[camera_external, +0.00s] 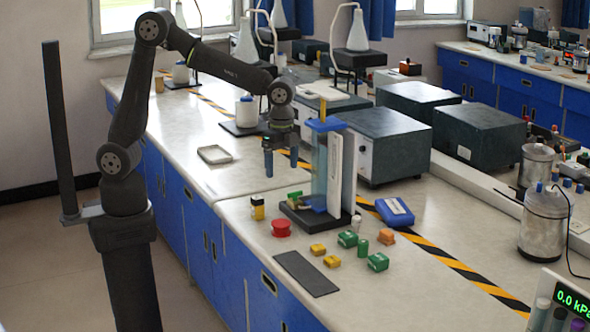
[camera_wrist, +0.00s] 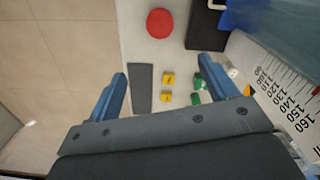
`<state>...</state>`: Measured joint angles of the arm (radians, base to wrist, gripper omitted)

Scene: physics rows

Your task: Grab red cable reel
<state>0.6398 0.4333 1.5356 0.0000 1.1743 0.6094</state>
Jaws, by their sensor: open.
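The red cable reel (camera_external: 281,228) stands on the light benchtop near its front edge, left of the black base of the clear column. In the wrist view the reel (camera_wrist: 160,23) shows as a red disc at the top, beyond my fingertips. My gripper (camera_external: 281,160) hangs above the bench, higher than the reel and apart from it. Its two blue fingers are spread, with nothing between them. In the wrist view the gripper (camera_wrist: 165,80) reaches up from the bottom with its fingers wide apart.
A clear column with a blue top (camera_external: 326,125) stands close right of my gripper. A yellow-and-black container (camera_external: 257,208) stands behind the reel. Yellow blocks (camera_external: 318,249), green blocks (camera_external: 378,262) and a dark flat plate (camera_external: 306,274) lie to the right and in front. Bench left of the reel is clear.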

